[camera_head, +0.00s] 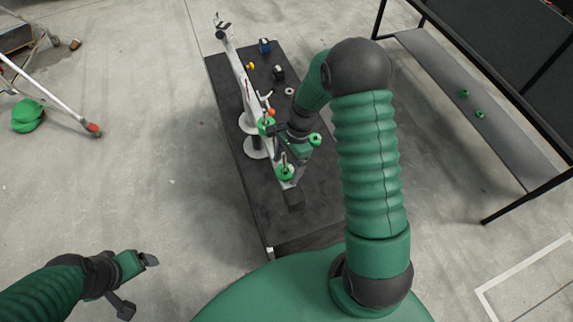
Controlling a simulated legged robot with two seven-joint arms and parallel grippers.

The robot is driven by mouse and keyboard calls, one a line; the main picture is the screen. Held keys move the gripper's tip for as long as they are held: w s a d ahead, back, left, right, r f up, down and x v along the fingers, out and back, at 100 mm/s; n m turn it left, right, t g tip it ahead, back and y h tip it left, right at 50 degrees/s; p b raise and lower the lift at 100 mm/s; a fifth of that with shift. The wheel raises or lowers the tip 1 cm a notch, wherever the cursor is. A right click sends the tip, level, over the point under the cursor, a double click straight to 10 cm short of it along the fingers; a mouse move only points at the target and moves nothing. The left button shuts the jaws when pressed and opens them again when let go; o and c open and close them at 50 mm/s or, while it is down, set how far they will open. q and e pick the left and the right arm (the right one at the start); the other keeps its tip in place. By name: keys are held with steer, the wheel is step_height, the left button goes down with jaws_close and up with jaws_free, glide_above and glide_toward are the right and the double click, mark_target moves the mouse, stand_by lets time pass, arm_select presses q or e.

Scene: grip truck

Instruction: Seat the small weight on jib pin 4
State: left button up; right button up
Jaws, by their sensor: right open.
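A white crane jib (237,72) runs lengthwise over a dark table, with a white round base (257,147) below it. Green round weights are at the jib's near part, one (285,173) at the near end and one (265,126) farther up. Another green piece (315,139) shows just right of my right gripper. I cannot tell which is the small weight, nor make out pin 4. My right gripper (281,147) is open beside the near part of the jib, and its arm hides part of the table. My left gripper (137,285) is open and empty over the floor at lower left.
The dark table (222,80) also bears a blue piece (264,46), a black piece (278,73), a pale ring (289,91), and orange (271,111) and yellow (250,66) bits. A black-framed shelf (435,65) stands right.

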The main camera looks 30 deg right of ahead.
steer(key=b+v, duration=0.3)
steer(key=v, duration=1.4)
steer(key=shift+f, duration=0.1)
